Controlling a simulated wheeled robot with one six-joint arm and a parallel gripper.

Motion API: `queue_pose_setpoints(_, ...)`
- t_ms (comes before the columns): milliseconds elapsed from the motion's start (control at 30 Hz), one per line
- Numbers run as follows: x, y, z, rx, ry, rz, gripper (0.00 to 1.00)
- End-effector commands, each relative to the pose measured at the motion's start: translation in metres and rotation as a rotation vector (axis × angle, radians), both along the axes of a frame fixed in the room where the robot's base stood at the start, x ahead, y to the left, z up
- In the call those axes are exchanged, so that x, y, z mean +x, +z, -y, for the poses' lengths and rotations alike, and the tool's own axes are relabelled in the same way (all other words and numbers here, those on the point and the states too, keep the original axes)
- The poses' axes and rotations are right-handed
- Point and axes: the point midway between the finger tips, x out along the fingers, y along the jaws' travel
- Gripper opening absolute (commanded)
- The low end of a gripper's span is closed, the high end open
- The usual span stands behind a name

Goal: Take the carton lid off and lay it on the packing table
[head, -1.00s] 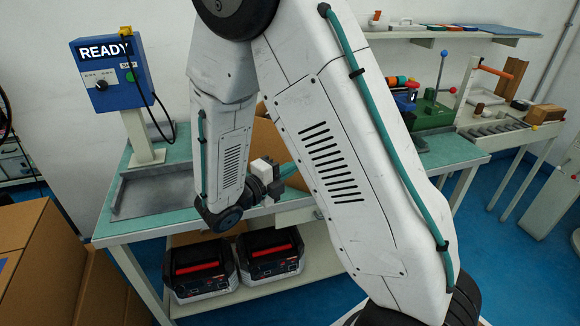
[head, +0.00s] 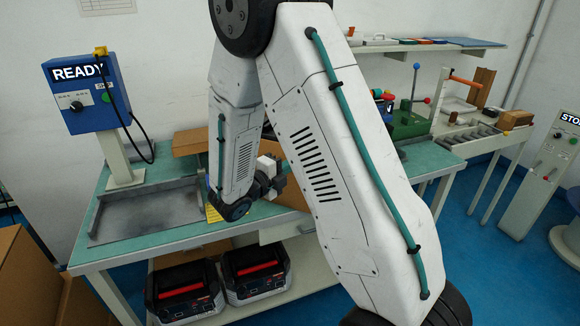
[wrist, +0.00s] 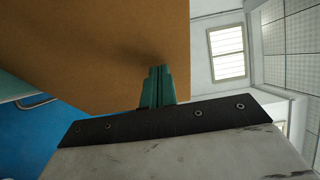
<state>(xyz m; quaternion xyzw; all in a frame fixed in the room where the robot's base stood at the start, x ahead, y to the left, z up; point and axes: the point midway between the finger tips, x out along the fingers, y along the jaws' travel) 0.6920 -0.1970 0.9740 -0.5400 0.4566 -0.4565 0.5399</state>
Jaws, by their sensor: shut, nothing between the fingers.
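A brown cardboard carton (head: 188,142) stands on the teal-topped packing table (head: 155,243), mostly hidden behind my arm in the head view. Its lid cannot be told apart from its body. In the wrist view a flat brown cardboard face (wrist: 110,45) fills the upper left. My gripper (wrist: 157,72) has its teal fingers shut together and empty, with their tips in front of that face. Whether they touch it cannot be told. In the head view the gripper end is mostly hidden behind my arm.
A grey metal tray (head: 145,212) lies at the table's left, beside the blue READY box (head: 88,92) on its post. Two black-and-red units (head: 255,272) sit on the lower shelf. Cardboard boxes (head: 22,265) stand at the lower left. A green fixture (head: 408,122) is on the right.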

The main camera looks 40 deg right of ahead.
Motion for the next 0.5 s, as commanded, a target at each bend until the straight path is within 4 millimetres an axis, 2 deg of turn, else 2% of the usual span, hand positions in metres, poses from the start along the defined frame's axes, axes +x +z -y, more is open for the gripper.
queue_pose_setpoints(133,0.006,0.000,0.005,0.000,-0.001,0.000,0.00)
queue_pose_setpoints(300,0.026,-0.001,0.020,0.002,-0.002,0.002,0.00)
queue_pose_setpoints(500,0.025,-0.003,0.028,0.004,-0.013,-0.006,0.00)
